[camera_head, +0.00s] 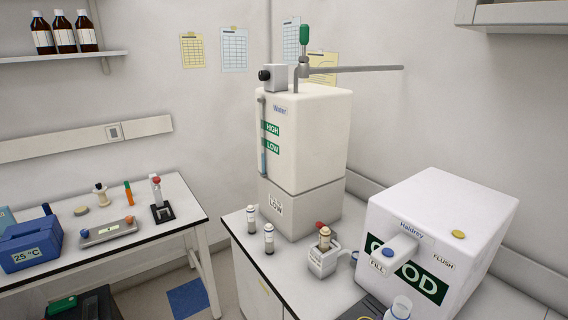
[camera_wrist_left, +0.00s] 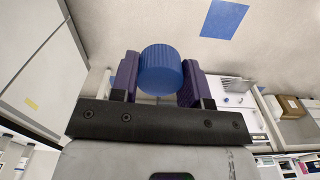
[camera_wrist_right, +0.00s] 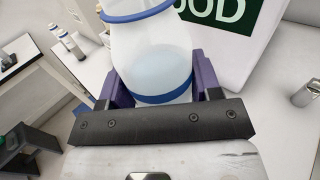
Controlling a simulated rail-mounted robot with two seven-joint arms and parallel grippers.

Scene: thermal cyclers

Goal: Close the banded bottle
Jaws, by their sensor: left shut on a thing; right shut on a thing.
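The banded bottle (camera_wrist_right: 150,60) is pale and translucent, with a blue band low on its body and a blue ring near its neck. My right gripper (camera_wrist_right: 152,92) is shut on its lower body. The bottle's top runs out of the right wrist view. A pale bottle top (camera_head: 398,308), apparently the same one, shows at the bottom of the head view. My left gripper (camera_wrist_left: 160,82) is shut on a ribbed blue cap (camera_wrist_left: 160,70), held away from the bottle. Neither gripper shows in the head view.
A white dispenser (camera_head: 450,235) marked GOOD stands right behind the bottle. A tall water tank (camera_head: 312,135) stands left of it on the bench. Small white vials (camera_head: 269,238) stand at the bench's left. A side table (camera_head: 140,245) holds a blue box (camera_head: 30,245).

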